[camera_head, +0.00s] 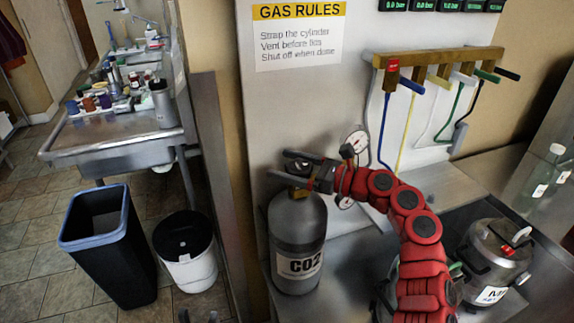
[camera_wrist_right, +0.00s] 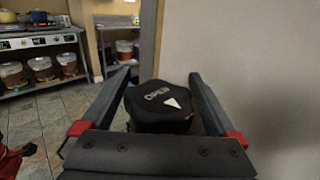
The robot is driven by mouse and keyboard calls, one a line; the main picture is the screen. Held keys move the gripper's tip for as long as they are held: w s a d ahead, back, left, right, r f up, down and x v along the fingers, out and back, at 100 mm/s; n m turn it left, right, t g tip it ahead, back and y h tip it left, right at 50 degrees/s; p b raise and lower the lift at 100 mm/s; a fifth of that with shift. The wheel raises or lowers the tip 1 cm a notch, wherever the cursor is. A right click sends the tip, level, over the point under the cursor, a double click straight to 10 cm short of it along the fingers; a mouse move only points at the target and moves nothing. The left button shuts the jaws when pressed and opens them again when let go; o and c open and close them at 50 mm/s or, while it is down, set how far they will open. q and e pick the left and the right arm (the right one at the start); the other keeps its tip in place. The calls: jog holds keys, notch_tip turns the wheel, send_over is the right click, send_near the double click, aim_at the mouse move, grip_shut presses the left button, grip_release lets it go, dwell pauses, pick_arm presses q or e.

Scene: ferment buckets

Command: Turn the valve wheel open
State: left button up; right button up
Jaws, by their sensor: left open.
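A grey CO2 cylinder (camera_head: 298,232) stands upright on the metal bench in the head view. Its black valve wheel (camera_wrist_right: 163,103) fills the middle of the right wrist view, with the word OPEN and a white arrow on its top. My right gripper (camera_head: 290,168) reaches the cylinder's top from the right. In the head view the gripper partly hides the wheel. Two small tips of my left gripper (camera_head: 199,316) show at the bottom edge, apart and empty.
A pressure gauge (camera_head: 357,141) sits close beside my right wrist. A wooden rack (camera_head: 435,60) with coloured hoses hangs on the wall. A steel pot (camera_head: 495,250) stands at right. A black bin (camera_head: 110,245) and white bucket (camera_head: 190,268) stand on the floor left.

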jog(key=b+v, duration=0.3)
jog(key=v, duration=1.4)
jog(key=shift+d+b, duration=0.25)
jog(key=shift+b, duration=0.1)
jog(key=shift+f, duration=0.15)
